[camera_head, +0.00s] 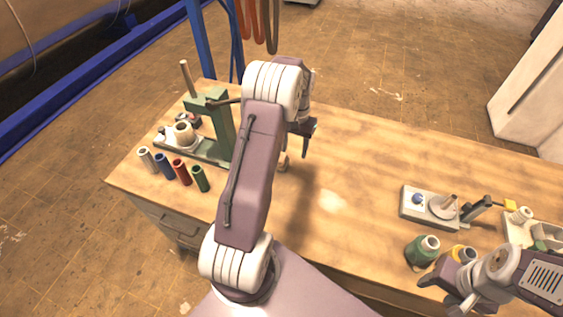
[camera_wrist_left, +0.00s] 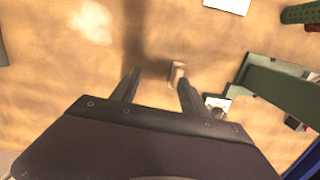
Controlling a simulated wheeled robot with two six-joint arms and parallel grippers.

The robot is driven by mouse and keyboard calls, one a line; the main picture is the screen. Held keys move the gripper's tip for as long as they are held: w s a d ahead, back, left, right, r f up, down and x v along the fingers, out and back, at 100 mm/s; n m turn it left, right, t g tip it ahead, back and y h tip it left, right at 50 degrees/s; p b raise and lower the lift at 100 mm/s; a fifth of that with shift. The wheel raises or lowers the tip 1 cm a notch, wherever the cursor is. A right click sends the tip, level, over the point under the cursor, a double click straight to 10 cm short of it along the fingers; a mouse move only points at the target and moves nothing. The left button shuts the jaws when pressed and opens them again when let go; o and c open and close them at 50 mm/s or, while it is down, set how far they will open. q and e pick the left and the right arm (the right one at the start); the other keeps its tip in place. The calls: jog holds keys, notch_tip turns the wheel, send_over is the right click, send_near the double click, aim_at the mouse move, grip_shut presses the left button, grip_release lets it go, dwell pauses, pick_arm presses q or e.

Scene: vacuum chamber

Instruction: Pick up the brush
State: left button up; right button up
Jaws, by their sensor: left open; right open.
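A small tan object (camera_head: 283,161), which looks like the brush, is on the wooden table just beside my left gripper (camera_head: 304,143). The arm hides part of it in the head view. In the left wrist view the tan piece (camera_wrist_left: 178,72) shows at the tip of the right-hand finger, off-centre from the gap between the fingers. My left gripper (camera_wrist_left: 158,77) is open, points down and has nothing between its fingers. Whether a finger touches the tan piece, I cannot tell. My right gripper (camera_head: 446,292) is open and empty at the lower right, near the table's front edge.
A green stand (camera_head: 221,130) and several coloured tubes (camera_head: 179,172) are at the table's left. A white device (camera_head: 430,208), a green spool (camera_head: 422,251) and a white tray (camera_head: 522,232) are at the right. The table's middle (camera_head: 350,170) is clear.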

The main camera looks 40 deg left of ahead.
pick_arm(q)
jog(key=shift+n, duration=0.3)
jog(key=a, duration=0.1)
jog(key=a+f, duration=0.1)
jog(key=a, duration=0.3)
jog(key=shift+s+f, duration=0.15)
jog(key=shift+f, duration=0.25)
jog(key=shift+w+a+f, duration=0.15)
jog(key=shift+w+f, duration=0.2)
jog(key=shift+w, duration=0.1)
jog(key=shift+d+f+p, duration=0.25)
jog(key=shift+f+p, duration=0.05)
jog(key=shift+f, duration=0.95)
jog(key=shift+s+a+f, duration=0.1)
jog(key=shift+s+f, duration=0.2)
jog(key=shift+f, duration=0.4)
notch_tip(320, 180, down, 4)
jog(key=shift+w+f+p, duration=0.1)
jog(key=shift+w+p, duration=0.05)
jog(key=shift+p, duration=0.7)
jog(key=shift+f, duration=0.35)
grip_shut()
pick_arm(e)
jog(key=shift+s+r, duration=0.25)
jog(key=shift+r, duration=0.8)
